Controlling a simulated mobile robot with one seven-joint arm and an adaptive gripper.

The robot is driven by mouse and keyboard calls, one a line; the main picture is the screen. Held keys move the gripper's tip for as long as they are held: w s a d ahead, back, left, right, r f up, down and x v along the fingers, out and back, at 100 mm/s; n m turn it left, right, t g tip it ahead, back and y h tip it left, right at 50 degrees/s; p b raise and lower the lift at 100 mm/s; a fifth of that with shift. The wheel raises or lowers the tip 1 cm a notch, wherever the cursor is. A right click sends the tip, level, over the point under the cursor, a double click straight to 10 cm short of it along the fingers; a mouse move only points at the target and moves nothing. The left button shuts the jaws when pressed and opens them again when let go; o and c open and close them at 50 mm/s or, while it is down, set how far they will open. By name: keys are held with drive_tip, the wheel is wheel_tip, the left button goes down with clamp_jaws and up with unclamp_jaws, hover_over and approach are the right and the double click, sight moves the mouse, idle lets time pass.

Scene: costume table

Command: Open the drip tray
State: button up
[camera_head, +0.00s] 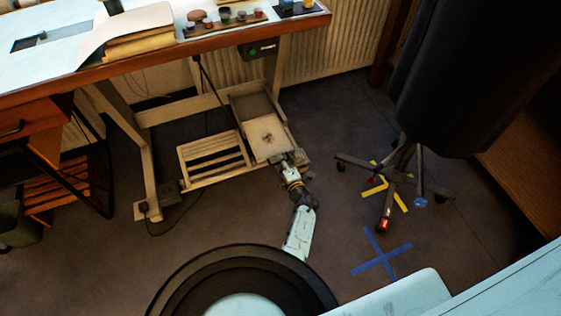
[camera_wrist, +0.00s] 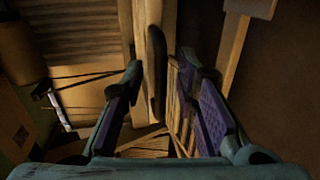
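The drip tray (camera_head: 266,137) is a pale, shallow box with a small dark mark inside, low under the table, at the front of a darker-floored frame. I cannot tell how far it is out. My gripper (camera_head: 287,160) is at its near edge. In the wrist view, a dark upright bar, seemingly a handle (camera_wrist: 156,70), stands on a pale wooden edge (camera_wrist: 140,45). My gripper (camera_wrist: 162,64) is open, with one finger on each side of this bar. A gap shows on the left; I cannot tell whether the right finger touches.
A slatted wooden rack (camera_head: 212,158) stands left of the tray. The worktable (camera_head: 110,65) is above. A stool base (camera_head: 395,178) under a dark hanging form (camera_head: 470,80) stands at right. Blue tape (camera_head: 382,257) marks clear floor.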

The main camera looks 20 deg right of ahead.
clamp_jaws()
idle(0.7)
